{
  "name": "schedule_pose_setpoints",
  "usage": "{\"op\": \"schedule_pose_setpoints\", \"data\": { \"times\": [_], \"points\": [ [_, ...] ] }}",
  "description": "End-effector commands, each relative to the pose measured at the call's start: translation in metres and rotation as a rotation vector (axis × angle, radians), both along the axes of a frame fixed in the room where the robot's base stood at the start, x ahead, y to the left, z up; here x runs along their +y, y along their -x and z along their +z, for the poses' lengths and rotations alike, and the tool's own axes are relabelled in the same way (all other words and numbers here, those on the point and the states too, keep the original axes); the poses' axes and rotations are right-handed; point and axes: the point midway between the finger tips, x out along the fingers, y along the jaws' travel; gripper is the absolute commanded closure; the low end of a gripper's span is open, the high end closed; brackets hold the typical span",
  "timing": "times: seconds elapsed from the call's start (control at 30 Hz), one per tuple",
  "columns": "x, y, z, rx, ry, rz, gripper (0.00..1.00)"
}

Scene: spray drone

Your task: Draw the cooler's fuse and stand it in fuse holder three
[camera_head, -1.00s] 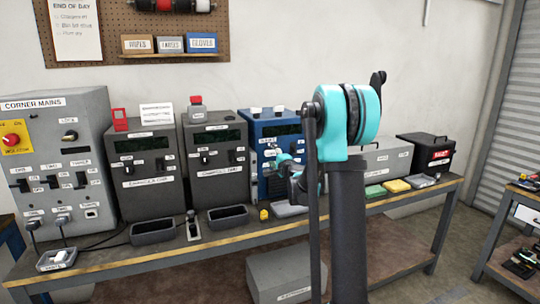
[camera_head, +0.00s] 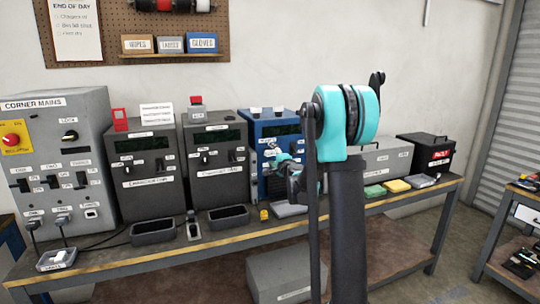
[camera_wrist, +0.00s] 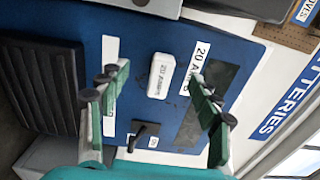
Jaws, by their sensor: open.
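In the wrist view a white block-shaped fuse (camera_wrist: 161,76) with small lettering sits on a blue panel (camera_wrist: 140,30), beside a label that seems to read 20 amps. I take it for the cooler's fuse. My gripper (camera_wrist: 160,88) is open, with one green finger on each side of the fuse and visible gaps between. In the head view my gripper (camera_head: 284,168) is in front of the blue cabinet (camera_head: 257,128), partly hidden by my arm. I cannot pick out fuse holder three.
A black lever switch (camera_wrist: 143,134) stands on the panel close to the fuse. Grey cabinets (camera_head: 147,165) and the corner mains cabinet (camera_head: 75,150) stand to the left on the bench. Black trays (camera_head: 153,232) and a small tray with white pieces (camera_head: 57,260) lie along the front.

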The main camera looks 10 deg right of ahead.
Motion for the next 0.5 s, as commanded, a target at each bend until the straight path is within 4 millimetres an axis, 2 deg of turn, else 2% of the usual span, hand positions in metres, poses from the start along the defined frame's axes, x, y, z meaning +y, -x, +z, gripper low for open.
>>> {"op": "schedule_pose_setpoints", "data": {
  "times": [0.17,0.5],
  "points": [
    [0.0000,0.0000,0.0000,0.000,0.000,0.000,0.37],
    [0.0000,0.0000,0.0000,0.000,0.000,0.000,0.80]
  ]
}}
